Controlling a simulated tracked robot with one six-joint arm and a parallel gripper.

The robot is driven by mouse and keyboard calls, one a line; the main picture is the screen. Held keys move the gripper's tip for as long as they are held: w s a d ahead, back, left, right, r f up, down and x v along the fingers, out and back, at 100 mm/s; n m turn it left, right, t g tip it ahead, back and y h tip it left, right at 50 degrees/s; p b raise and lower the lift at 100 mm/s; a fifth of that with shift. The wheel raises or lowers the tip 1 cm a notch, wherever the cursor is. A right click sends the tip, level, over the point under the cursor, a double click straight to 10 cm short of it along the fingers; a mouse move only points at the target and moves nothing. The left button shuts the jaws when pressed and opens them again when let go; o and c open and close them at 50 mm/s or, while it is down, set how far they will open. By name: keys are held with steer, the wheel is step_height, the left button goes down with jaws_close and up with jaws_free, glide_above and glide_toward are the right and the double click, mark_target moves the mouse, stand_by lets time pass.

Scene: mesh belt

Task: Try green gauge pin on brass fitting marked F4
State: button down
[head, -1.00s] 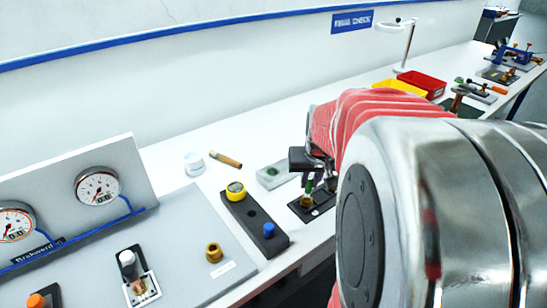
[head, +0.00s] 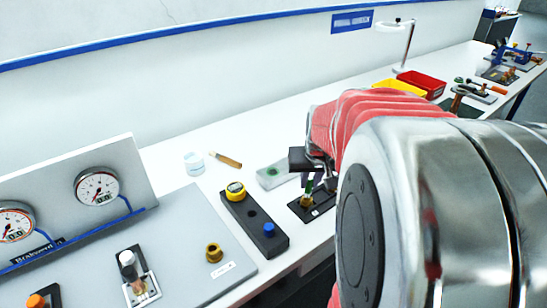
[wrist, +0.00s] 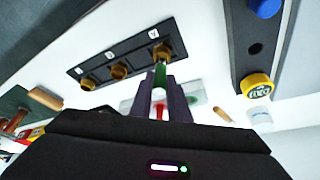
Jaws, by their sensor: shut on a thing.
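My gripper (wrist: 160,92) is shut on the green gauge pin (wrist: 160,74), which has a green tip and a red end between the dark fingers. In the head view the green pin (head: 309,186) points down at a brass fitting (head: 306,201) on a black plate (head: 320,209). In the wrist view the plate (wrist: 103,76) carries three brass fittings in a row. The pin tip meets or overlaps the end fitting (wrist: 163,52) nearest the dark block; I cannot tell how far it is in. Small white labels sit beside the fittings, too small to read.
A dark block (head: 246,222) with a yellow-topped gauge (head: 236,190), a blue one (head: 268,229) and an empty hole lies left of the plate. A grey pad (head: 268,181) with a green spot, a wooden-handled tool (head: 228,161) and a white jar (head: 194,163) lie behind.

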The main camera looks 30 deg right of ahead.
steer(key=shift+f, duration=0.9)
stand_by(4.8)
steer(key=shift+r, duration=0.95)
stand_by(0.3)
steer(key=shift+r, duration=2.9)
